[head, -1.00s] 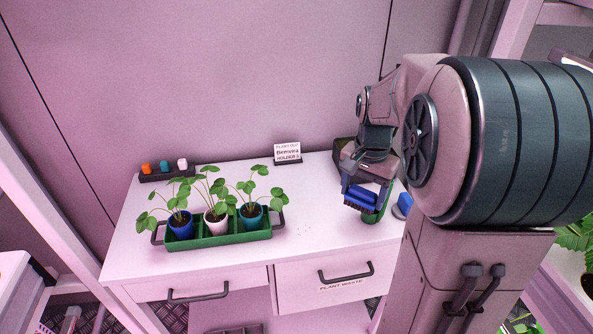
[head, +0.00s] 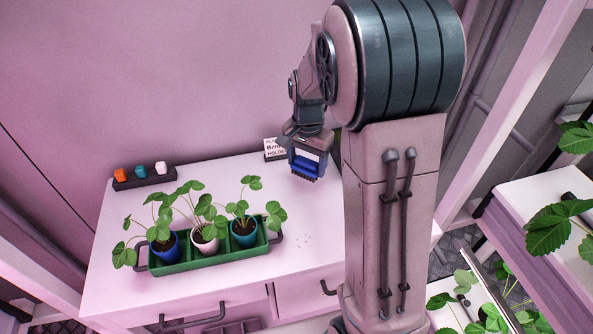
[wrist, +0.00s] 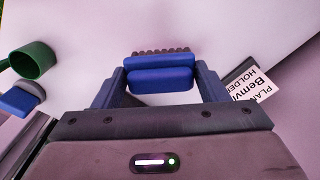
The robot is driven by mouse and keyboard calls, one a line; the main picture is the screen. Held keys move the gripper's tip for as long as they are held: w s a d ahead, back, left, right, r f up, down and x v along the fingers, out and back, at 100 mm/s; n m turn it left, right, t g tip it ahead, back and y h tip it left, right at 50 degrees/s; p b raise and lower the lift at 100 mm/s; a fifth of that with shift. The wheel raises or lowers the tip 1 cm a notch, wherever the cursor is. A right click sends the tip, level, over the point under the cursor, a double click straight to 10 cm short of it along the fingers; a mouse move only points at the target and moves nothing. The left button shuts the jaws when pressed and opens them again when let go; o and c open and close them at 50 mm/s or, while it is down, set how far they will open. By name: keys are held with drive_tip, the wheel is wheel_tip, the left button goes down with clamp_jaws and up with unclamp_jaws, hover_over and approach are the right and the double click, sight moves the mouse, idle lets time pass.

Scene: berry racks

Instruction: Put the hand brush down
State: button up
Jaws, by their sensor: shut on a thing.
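The hand brush (head: 304,166) has a blue body with dark bristles along one edge. My gripper (head: 310,148) is shut on it and holds it over the right part of the white bench, near the sign. In the wrist view the brush (wrist: 162,76) sits between both fingers, bristles pointing away from me. The white bench top (head: 290,208) lies below it. I cannot tell the exact height of the brush above the bench, but no contact shows.
A green tray (head: 190,265) with three potted plants stands on the bench. A sign (head: 273,150) and a holder with coloured pieces (head: 143,178) stand at the back. A green cup (wrist: 35,60) and blue-topped item (wrist: 22,97) show in the wrist view.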

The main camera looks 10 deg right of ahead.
sight(297, 158)
drive_tip(key=shift+w+a+f, duration=0.75)
drive_tip(key=shift+a+f, duration=0.1)
drive_tip(key=shift+a, duration=0.2)
drive_tip(key=shift+f+p, duration=0.5)
drive_tip(key=shift+f, duration=1.45)
drive_tip(key=shift+f, duration=0.15)
drive_tip(key=o, duration=1.1)
